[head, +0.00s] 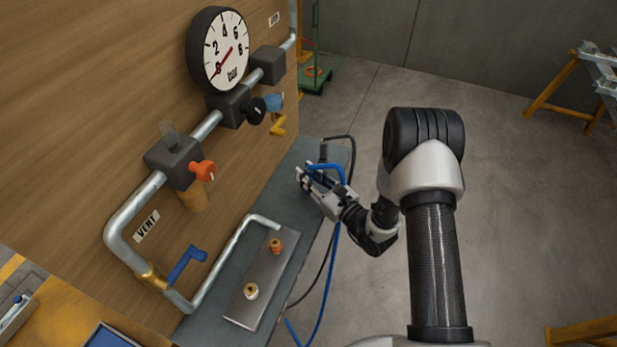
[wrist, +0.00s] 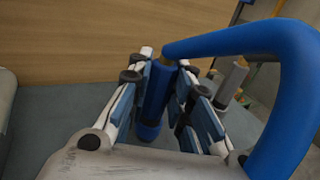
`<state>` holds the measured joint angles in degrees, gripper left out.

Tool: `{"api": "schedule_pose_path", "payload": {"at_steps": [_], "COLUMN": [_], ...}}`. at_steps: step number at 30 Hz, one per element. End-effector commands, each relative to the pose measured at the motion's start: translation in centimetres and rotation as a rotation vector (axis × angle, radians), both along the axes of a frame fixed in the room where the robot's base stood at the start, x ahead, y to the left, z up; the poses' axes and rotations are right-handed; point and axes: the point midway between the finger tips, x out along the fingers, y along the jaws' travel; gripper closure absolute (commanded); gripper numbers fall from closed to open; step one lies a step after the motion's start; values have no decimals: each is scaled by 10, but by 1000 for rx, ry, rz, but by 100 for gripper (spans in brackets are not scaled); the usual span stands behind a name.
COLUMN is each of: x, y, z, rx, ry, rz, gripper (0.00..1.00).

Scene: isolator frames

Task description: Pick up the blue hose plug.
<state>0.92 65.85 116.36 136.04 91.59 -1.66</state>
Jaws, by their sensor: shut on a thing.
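The blue hose plug (wrist: 155,95) stands roughly upright between the fingers of my gripper (wrist: 165,60) in the wrist view. The fingers are shut on it, one on each side. Its blue hose (wrist: 240,40) arches from the top over to the right. In the head view my gripper (head: 305,178) is over the far part of the grey shelf, and the blue hose (head: 330,167) loops above it. The plug is mostly hidden there by the fingers. I cannot tell whether its lower end touches the shelf.
A grey cylinder (wrist: 233,80) stands just right of the fingers. A black hose (head: 340,138) runs near my gripper. The grey shelf (head: 220,270) carries a metal plate (head: 245,307) with two brass fittings. The wooden panel (head: 130,100) with gauge and valves rises at left.

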Motion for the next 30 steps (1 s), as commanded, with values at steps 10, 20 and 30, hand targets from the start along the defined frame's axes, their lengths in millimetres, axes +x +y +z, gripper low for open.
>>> {"api": "schedule_pose_path", "payload": {"at_steps": [10, 20, 30], "x": [0, 1, 0], "y": [0, 0, 0], "z": [0, 24, 116], "rx": [0, 1, 0], "ry": [0, -4, -6], "rz": [0, 0, 0], "gripper": [100, 100, 100]}}
